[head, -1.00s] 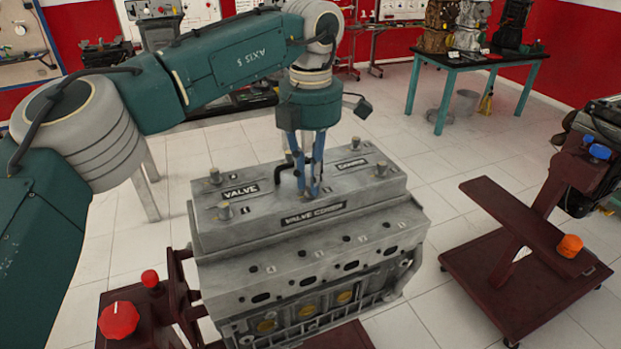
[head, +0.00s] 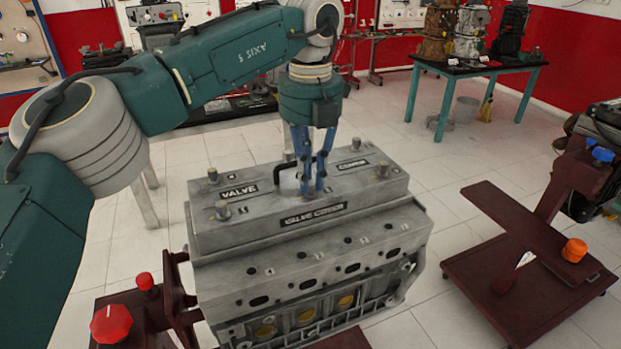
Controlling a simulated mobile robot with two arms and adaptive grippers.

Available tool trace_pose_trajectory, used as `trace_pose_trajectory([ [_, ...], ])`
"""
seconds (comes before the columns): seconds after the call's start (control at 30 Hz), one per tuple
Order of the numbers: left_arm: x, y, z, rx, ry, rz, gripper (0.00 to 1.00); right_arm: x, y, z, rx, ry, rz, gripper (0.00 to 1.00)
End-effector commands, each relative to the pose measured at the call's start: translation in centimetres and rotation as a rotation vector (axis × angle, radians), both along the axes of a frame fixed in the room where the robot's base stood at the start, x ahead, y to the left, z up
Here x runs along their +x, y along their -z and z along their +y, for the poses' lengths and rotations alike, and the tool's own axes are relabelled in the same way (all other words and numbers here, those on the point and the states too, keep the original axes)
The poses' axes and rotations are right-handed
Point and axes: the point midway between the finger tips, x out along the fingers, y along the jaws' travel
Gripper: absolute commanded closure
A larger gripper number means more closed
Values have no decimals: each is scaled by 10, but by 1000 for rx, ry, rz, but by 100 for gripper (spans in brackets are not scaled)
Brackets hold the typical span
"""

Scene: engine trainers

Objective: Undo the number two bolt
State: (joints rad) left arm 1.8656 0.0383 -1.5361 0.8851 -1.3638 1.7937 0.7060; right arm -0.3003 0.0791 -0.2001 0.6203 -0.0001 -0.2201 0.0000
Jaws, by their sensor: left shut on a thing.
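The grey engine block (head: 330,240) stands on a dark red stand, with a grey valve cover (head: 262,221) on top. Bolts stand upright at the cover's back left (head: 213,175), front left (head: 222,210), back right (head: 356,144) and front right (head: 382,170). My left gripper (head: 313,191) points down at the middle of the cover, beside the black handle (head: 279,171). Its blue fingers are shut on a bolt, which they mostly hide. The small number marks are too small to read surely. My right gripper is not in view.
A red knob (head: 111,323) sits at the front left. A dark red wheeled stand (head: 520,270) with an orange knob (head: 574,250) is on the right. A teal-legged table (head: 480,66) stands at the back right. The tiled floor between is clear.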

Motion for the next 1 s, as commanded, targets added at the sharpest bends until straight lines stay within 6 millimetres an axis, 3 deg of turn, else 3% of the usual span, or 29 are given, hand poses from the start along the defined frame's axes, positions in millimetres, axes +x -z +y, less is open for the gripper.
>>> trace_pose_trajectory([
  [0.5,2,-3,0,-3,-374,-7,100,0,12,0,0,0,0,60],
  [1.0,2,-4,0,-4,-461,-8,100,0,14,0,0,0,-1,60],
])
